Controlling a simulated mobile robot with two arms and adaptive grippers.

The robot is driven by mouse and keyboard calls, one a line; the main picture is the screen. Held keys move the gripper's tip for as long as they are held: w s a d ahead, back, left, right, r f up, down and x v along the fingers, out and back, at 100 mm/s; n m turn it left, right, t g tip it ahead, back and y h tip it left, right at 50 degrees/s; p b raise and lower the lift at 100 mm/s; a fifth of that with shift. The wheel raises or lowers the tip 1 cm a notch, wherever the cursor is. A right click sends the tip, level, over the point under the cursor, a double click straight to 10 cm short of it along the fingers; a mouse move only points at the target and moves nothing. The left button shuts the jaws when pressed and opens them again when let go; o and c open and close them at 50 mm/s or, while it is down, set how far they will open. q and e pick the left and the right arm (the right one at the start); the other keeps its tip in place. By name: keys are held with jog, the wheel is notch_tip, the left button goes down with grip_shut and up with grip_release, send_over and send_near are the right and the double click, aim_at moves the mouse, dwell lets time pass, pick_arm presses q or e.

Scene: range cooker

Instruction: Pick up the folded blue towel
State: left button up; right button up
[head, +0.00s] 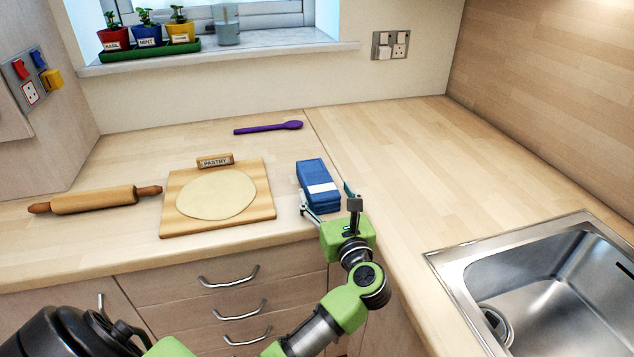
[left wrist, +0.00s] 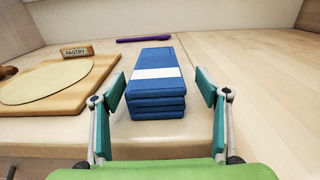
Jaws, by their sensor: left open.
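The folded blue towel (head: 314,180) lies on the wooden counter, right of the pastry board, with a white band across it. In the left wrist view the towel (left wrist: 155,82) shows as a stack of several folded layers. My left gripper (head: 328,200) is open at the near end of the towel. In the left wrist view its two fingers (left wrist: 160,90) stand apart, one on each side of the towel's near end, with a gap on both sides. My right gripper is not in view.
A pastry board (head: 262,205) with flat dough (head: 216,193) lies left of the towel, with a rolling pin (head: 95,200) further left. A purple spoon (head: 268,128) lies behind. A steel sink (head: 540,285) is at right. The counter between is clear.

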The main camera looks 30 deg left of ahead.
aim_at(317, 179)
pick_arm(q)
jog(key=shift+w+a, duration=0.15)
jog(key=shift+a, duration=0.1)
jog(key=x, duration=0.1)
jog(key=p+x, duration=0.1)
jog(key=x, duration=0.2)
jog(key=shift+a+r+p, duration=0.3)
jog(key=shift+r+p, duration=0.05)
jog(key=shift+p, duration=0.05)
jog(key=shift+w+a+f, duration=0.1)
jog(key=shift+a+f, duration=0.05)
jog(key=shift+a, duration=0.15)
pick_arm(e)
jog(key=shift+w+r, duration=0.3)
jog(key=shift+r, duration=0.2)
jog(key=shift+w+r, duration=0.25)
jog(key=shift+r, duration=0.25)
pick_arm(q)
jog(key=shift+d, duration=0.1)
jog(key=c, duration=1.2)
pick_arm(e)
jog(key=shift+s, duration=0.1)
